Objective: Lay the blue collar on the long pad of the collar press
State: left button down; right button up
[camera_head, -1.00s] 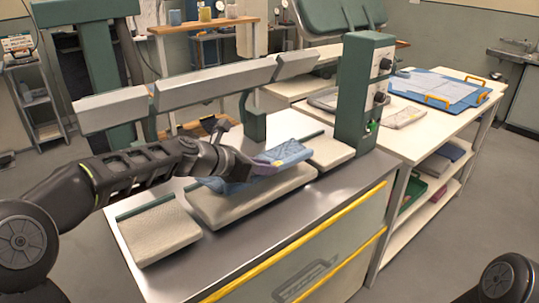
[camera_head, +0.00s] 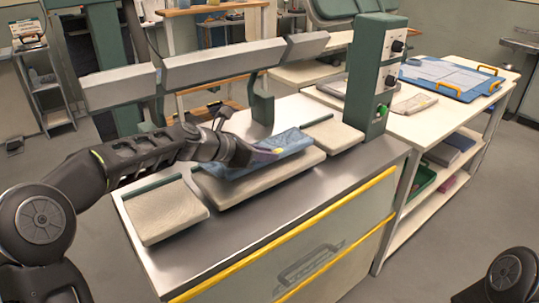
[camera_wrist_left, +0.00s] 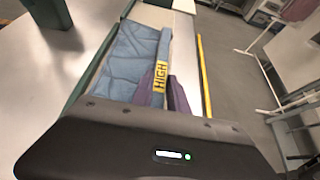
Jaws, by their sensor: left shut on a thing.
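The blue collar (camera_head: 289,143) lies lengthwise along the long middle pad (camera_head: 262,185) of the collar press, toward its back edge. I cannot tell whether its whole length touches the pad. My left gripper (camera_head: 266,153) is low over the pad and shut on the collar, near the middle of its length. In the left wrist view the collar (camera_wrist_left: 134,62) stretches away from the gripper (camera_wrist_left: 166,92), with a yellow HIGH label and purple parts close to the jaws. The gripper hides part of the collar. My right gripper is out of view.
Shorter pads stand left (camera_head: 165,211) and right (camera_head: 333,136) of the long pad. Grey upper bars (camera_head: 225,62) hang behind it, raised. The green control post (camera_head: 374,75) stands at the right. The steel tabletop (camera_head: 262,222) is clear in front.

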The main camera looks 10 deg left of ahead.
aim_at(265, 164)
pick_arm(q)
jog(key=shift+f+b, duration=0.65)
jog(key=shift+f, duration=0.65)
jog(key=shift+f, duration=0.3)
jog(key=c, duration=1.2)
grip_release()
jog(key=shift+s, duration=0.1)
jog(key=shift+b+v, duration=0.5)
jog(key=shift+v, duration=3.35)
